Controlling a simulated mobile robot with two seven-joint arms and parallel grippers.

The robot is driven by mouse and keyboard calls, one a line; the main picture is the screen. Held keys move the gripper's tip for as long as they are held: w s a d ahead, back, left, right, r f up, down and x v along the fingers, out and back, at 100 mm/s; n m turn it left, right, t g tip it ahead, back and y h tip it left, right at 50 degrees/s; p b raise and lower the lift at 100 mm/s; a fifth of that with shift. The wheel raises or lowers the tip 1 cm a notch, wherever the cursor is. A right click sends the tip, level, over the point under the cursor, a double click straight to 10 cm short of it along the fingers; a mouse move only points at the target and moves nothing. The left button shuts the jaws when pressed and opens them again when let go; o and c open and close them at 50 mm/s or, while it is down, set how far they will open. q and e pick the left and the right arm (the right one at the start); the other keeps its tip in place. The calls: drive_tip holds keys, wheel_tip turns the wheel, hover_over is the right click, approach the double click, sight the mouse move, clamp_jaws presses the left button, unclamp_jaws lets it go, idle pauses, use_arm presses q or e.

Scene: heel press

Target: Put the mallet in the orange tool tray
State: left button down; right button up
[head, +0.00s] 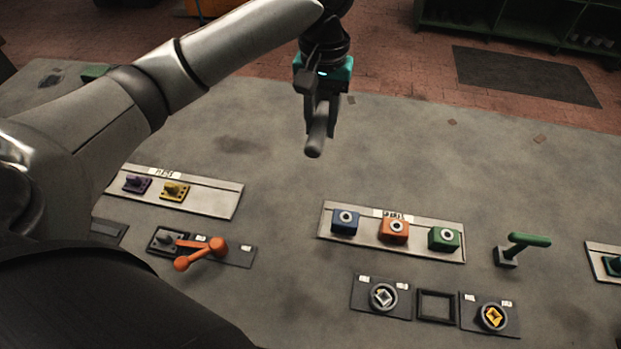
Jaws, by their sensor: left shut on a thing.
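My left gripper (321,106) hangs over the far middle of the bench, pointing down. It is shut on a grey rod (316,140) with a rounded lower end, which looks like the mallet's handle. Most of the rod is hidden by the fingers, and I cannot make out a mallet head. The rod's end appears above the bench top. An orange object (216,7) at the top edge, beyond the bench, is cut off; I cannot tell whether it is the orange tool tray. My right gripper is not in view.
The grey bench (410,150) is clear around the gripper. Nearer stand a strip with blue, orange and green blocks (394,230), a green lever (526,241), an orange lever (203,252), dark plates with round pieces (383,297) and a strip with purple and yellow pieces (174,190).

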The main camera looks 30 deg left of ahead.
use_arm(q)
drive_tip(key=f+b, duration=0.5)
drive_tip(key=f, duration=1.4)
drive_tip(key=shift+w+f, duration=0.1)
drive_tip(key=shift+w, duration=0.1)
drive_tip(key=shift+f, duration=0.15)
drive_tip(key=shift+f, duration=0.1)
drive_tip(key=c, duration=0.6)
unclamp_jaws()
